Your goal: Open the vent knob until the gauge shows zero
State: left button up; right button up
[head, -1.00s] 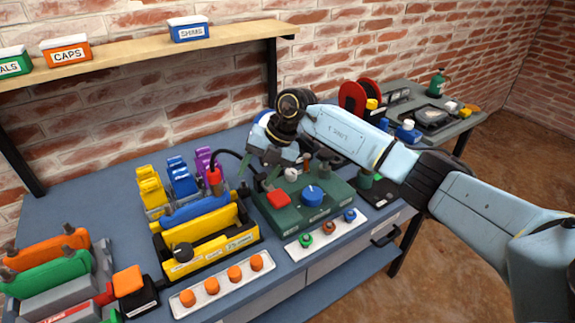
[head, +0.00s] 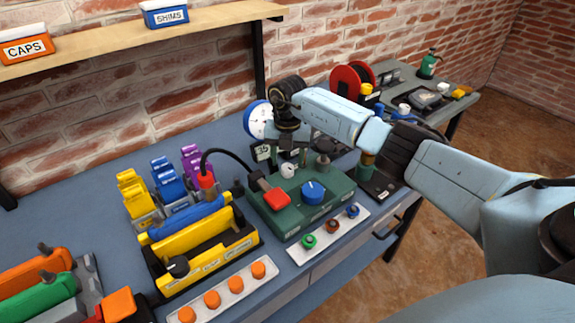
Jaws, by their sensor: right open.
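A dark green block (head: 283,222) sits on the blue bench, with a blue knob (head: 313,192) with a white mark, a small pale knob (head: 288,170) and a red block-shaped part (head: 276,201) on top. I cannot tell which knob is the vent knob. A round gauge (head: 257,121) with a white face and blue rim stands behind the block, partly hidden by my wrist; its reading is too small to tell. My right gripper (head: 291,158) is open, pointing down above the block's back part, near the pale knob. Contact cannot be told. My left gripper is not in view.
A shelf (head: 120,58) hangs behind. A second table stands back right.

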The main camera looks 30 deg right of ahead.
jog(key=shift+w+f, duration=0.1)
jog(key=shift+f, duration=1.2)
jog(key=shift+c, duration=0.5)
jog(key=c, duration=0.9)
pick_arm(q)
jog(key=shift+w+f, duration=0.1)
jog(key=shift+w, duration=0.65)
